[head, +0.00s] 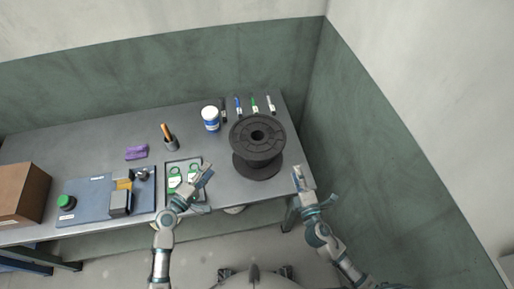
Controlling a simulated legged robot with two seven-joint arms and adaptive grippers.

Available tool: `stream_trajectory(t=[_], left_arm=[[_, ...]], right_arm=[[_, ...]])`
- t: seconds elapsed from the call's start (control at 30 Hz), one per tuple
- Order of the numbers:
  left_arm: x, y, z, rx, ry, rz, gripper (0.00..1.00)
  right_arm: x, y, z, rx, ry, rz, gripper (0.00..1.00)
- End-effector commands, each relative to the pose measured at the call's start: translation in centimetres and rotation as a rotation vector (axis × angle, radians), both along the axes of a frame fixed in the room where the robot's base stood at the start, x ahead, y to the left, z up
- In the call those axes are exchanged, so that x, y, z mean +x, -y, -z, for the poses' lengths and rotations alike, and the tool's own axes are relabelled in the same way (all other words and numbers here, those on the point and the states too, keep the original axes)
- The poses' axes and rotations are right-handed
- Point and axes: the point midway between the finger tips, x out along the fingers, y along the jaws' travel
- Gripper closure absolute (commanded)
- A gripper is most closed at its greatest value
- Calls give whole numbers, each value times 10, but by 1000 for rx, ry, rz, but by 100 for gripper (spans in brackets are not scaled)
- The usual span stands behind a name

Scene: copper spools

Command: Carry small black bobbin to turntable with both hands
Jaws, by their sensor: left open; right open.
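A black bobbin (257,147) with wide flanges stands upright on the right end of the grey table. My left gripper (207,171) is open, to the left of the bobbin and apart from it, over the tray on the table. My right gripper (297,170) is open, to the right of the bobbin by the table's right edge, and also apart from it. Neither gripper holds anything.
Walls stand behind and to the right.

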Motion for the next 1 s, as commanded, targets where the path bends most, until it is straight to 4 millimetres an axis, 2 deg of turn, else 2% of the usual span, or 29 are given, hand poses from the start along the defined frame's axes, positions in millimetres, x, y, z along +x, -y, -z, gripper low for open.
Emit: stream_trajectory(t=[0.17, 0.8, 1.0], left_arm=[[12, 8, 0, -2, 1, 0, 55], [112, 78, -1, -1, 1, 1, 55], [133, 94, -1, 1, 1, 2, 55]], right_arm=[[14, -2, 0, 2, 1, 1, 55], [134, -24, -1, 1, 1, 3, 55], [160, -29, -1, 2, 1, 2, 55]])
